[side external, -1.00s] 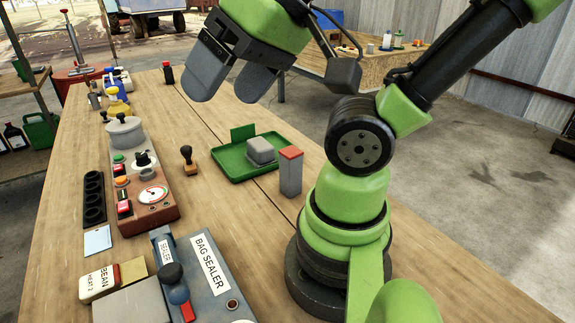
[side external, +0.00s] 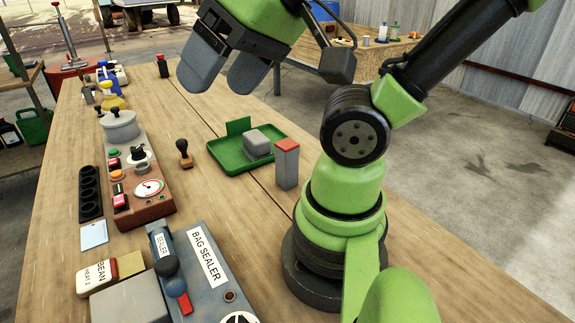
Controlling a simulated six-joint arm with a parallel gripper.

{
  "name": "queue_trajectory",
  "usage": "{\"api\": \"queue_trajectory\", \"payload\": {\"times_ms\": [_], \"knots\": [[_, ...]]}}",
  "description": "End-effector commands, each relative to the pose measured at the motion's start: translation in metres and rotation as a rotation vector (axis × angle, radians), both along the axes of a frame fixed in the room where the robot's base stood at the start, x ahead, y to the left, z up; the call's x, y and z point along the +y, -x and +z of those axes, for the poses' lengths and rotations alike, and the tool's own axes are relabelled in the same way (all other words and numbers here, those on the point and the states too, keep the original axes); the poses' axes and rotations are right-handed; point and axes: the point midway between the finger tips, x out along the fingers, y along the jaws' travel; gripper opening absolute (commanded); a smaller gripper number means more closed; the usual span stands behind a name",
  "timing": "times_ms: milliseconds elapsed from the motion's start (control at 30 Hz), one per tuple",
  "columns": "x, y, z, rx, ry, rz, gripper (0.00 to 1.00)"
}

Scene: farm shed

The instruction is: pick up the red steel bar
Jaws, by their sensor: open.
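The steel bar (side external: 287,168) stands upright on the wooden table. It is a grey block with a red top, close to the right edge of the green tray (side external: 222,157) and left of my arm's base. My gripper (side external: 220,82) is open and empty, with its two grey fingers apart. It hangs well above the table, up and to the left of the bar in the picture, and touches nothing.
A grey block (side external: 257,143) lies in the tray, with a dark-handled stamp (side external: 184,152) to its left. A control box (side external: 141,187) with a gauge and a blue-grey bag sealer (side external: 199,268) line the left side. Bare tabletop (side external: 225,207) lies in front of the tray.

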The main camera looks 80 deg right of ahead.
Motion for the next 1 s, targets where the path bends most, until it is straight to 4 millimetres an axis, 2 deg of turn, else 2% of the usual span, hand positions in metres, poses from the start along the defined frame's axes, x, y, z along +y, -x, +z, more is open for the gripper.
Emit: {"api": "queue_trajectory", "payload": {"times_ms": [167,267,433,600,700,833,1000], "knots": [[-0.015,-0.012,-0.006,0.047,0.040,-0.048,0.72],[-0.043,-0.027,-0.019,0.128,0.094,-0.116,0.72],[-0.114,-0.041,-0.057,0.321,0.164,-0.225,0.72],[-0.181,-0.022,-0.105,0.502,0.153,-0.288,0.72],[-0.207,-0.004,-0.130,0.578,0.123,-0.303,0.72],[-0.225,0.015,-0.152,0.633,0.087,-0.311,0.72],[-0.231,0.024,-0.170,0.654,0.070,-0.308,0.72]]}}
